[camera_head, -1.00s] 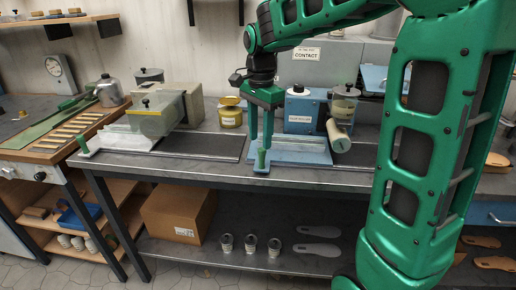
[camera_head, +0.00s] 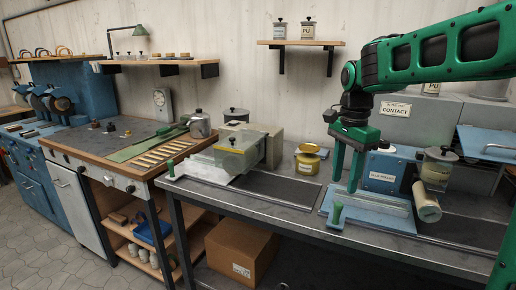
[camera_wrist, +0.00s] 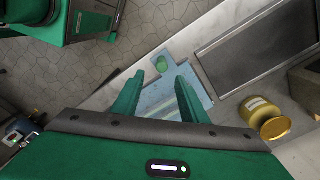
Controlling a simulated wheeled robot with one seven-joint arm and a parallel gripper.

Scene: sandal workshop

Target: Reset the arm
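My gripper (camera_head: 348,172) hangs from my green arm, pointing down above the light blue plate of the glue roller station. Its two fingers are apart with nothing between them. In the wrist view my gripper (camera_wrist: 157,86) also shows open and empty over the blue plate (camera_wrist: 160,95). A green knob (camera_head: 336,214) stands at the plate's front corner, just below the fingers. Whether the fingertips touch the plate cannot be told.
A yellow tin (camera_head: 307,160) stands left of my gripper. The blue glue roller box (camera_head: 384,174) and a pale roller (camera_head: 426,203) are right of it. A clear-covered station (camera_head: 237,152) stands further left. A cardboard box (camera_head: 241,250) sits below the bench.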

